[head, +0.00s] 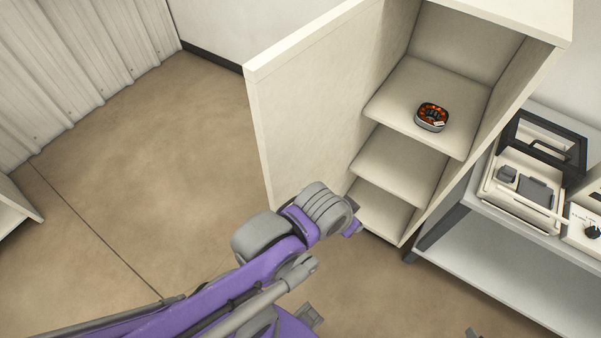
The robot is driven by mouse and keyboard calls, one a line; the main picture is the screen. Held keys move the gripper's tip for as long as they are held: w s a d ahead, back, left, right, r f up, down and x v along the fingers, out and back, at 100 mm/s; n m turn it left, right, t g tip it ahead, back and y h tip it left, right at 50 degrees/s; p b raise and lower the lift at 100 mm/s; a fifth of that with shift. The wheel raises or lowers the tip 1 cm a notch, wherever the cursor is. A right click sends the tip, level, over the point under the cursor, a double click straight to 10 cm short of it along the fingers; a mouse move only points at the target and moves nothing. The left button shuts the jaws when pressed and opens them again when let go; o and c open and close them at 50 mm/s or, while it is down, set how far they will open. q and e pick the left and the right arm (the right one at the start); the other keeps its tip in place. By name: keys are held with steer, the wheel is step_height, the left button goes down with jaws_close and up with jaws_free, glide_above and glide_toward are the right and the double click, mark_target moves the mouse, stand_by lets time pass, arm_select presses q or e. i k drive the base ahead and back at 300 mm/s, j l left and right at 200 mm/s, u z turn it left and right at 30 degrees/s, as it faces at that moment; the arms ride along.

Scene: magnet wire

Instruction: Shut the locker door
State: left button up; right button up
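The locker (520,12) is a cream cabinet with open shelves. Its cream door (310,105) stands wide open on the left side of the locker, swung out toward me. My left arm reaches in from the lower left, in front of the door's lower part. The end of this arm, with my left gripper (353,228), is by the locker's lowest shelf. Its wrist hides most of the gripper, so I cannot see its fingers or whether it touches the door. My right gripper cannot be made out; only a small grey tip shows at the bottom edge.
A dark round container with orange-red contents (431,117) sits on the locker's upper shelf (400,98). A grey bench (500,255) with devices (530,185) stands close on the right. The brown floor (150,170) left of the door is clear.

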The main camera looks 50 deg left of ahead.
mark_target(306, 91)
steer(key=k+j+z, duration=0.15)
steer(key=j, duration=0.35)
steer(key=k+j+z, duration=0.1)
steer(key=k+j, duration=0.3)
steer(key=j+z, duration=0.1)
steer(key=j, duration=0.45)
steer(key=k+j+z, duration=0.1)
steer(key=j, duration=1.25)
steer(key=k+j+u, duration=0.1)
steer(key=j, duration=0.15)
steer(key=j+u, duration=0.1)
steer(key=j, duration=0.15)
